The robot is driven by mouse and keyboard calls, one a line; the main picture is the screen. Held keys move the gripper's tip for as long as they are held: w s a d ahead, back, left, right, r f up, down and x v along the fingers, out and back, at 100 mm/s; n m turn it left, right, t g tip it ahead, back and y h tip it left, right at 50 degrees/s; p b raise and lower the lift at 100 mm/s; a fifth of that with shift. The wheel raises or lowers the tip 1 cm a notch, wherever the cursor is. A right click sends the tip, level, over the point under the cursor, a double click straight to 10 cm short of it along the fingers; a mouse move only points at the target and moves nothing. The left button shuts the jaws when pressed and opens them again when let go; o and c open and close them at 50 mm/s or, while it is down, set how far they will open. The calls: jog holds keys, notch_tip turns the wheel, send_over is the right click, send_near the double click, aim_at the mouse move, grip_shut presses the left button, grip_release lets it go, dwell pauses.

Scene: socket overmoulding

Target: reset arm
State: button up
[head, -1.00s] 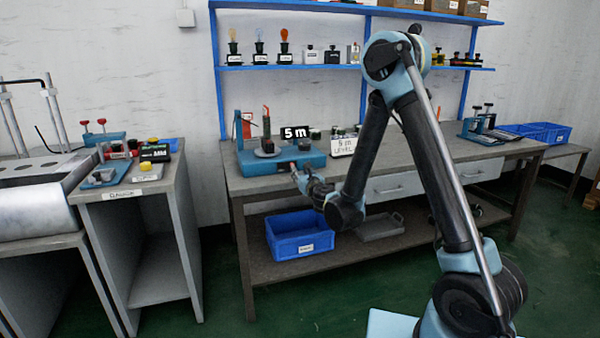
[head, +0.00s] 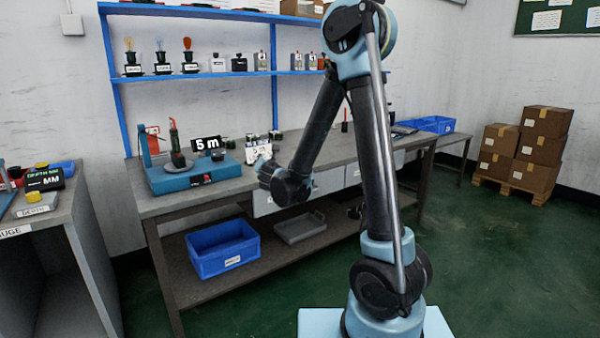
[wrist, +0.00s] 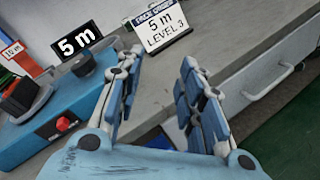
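My gripper (wrist: 160,62) is open in the wrist view. Its two blue finger pads stand apart with nothing between them. In the head view my gripper (head: 261,164) is small, in front of the bench edge and right of the blue test fixture (head: 178,183). In the wrist view the same fixture (wrist: 85,98) lies to the left of the fingers, with a red button on its front and a "5 m" display (wrist: 79,43). My fingers look apart from it. My arm is bent, with its elbow raised high.
A "5 m LEVEL 3" sign (wrist: 160,27) stands on the workbench (head: 330,150). A blue bin (head: 224,249) and a grey tray (head: 300,228) sit on the lower shelf. A gauge table (head: 70,235) is at left. Stacked boxes (head: 540,150) stand at right. Green floor is open there.

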jog(key=s+d+r+m+g+h, duration=0.15)
jog(key=d+m+h, duration=0.25)
jog(key=d+m, duration=0.85)
jog(key=s+d+f+m+g+h, duration=0.1)
jog(key=s+d+m+g, duration=0.15)
jog(key=s+d, duration=0.45)
jog(key=s+d+f+m+g+h, duration=0.2)
jog(key=s+d+m, duration=0.15)
jog(key=d, duration=0.65)
jog(key=s+d+f+m+g+y, duration=0.1)
jog(key=s+f+m+g, duration=0.1)
jog(key=s, duration=0.7)
jog(key=s+d+f+m+g+y, duration=0.1)
jog(key=s+d+f+m+g, duration=0.1)
jog(key=s+m, duration=0.4)
jog(key=s+d+f+m+g+y, duration=0.1)
jog(key=s+f+m+g, duration=0.2)
jog(key=s, duration=0.9)
jog(key=shift+s+d+f+m+g, duration=0.25)
jog(key=shift+f+m+g, duration=0.05)
jog(key=shift+f+m, duration=0.65)
